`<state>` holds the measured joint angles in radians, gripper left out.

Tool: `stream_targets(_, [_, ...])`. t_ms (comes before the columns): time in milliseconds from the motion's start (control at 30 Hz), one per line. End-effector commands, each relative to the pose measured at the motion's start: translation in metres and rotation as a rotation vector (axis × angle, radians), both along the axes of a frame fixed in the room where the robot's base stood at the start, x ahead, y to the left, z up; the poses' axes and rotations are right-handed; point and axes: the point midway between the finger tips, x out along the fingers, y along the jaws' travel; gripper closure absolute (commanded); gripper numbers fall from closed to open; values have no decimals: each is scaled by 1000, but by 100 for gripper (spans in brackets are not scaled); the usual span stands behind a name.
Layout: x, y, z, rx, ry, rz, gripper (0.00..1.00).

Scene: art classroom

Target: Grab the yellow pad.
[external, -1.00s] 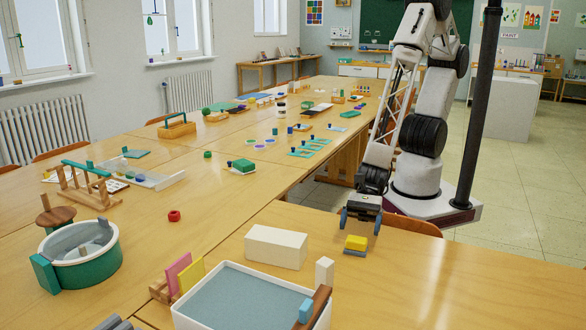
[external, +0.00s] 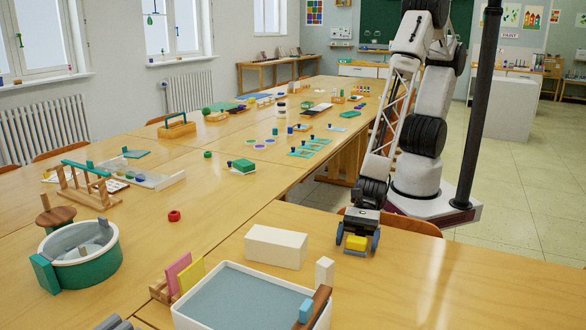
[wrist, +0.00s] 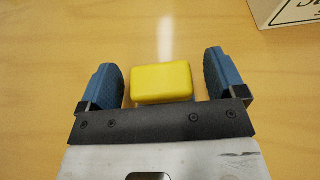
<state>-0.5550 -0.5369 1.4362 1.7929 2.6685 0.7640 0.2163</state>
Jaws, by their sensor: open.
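The yellow pad (external: 356,242) is a small rounded block near the edge of the front table. In the external view a second, darker layer shows under it, mostly hidden now. In the wrist view the yellow pad (wrist: 161,82) lies between the two blue fingers, with a gap on each side. My gripper (external: 357,243) is open and low over the table, its fingers on either side of the pad. It also shows in the wrist view (wrist: 164,80), where neither finger appears to touch the pad.
A cream block (external: 276,247) stands to the left of my gripper. A white tray (external: 192,318) with a blue-grey inside is nearer the camera, with a small upright cream block (external: 324,271) by it. The table to the right (external: 470,275) is clear.

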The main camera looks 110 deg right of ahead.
Motion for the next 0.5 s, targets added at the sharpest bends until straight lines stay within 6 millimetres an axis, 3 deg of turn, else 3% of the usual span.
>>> stream_targets(333, [0, 0, 0, 0, 0, 0, 11])
stream_targets(500, [0, 0, 0, 0, 0, 0, 37])
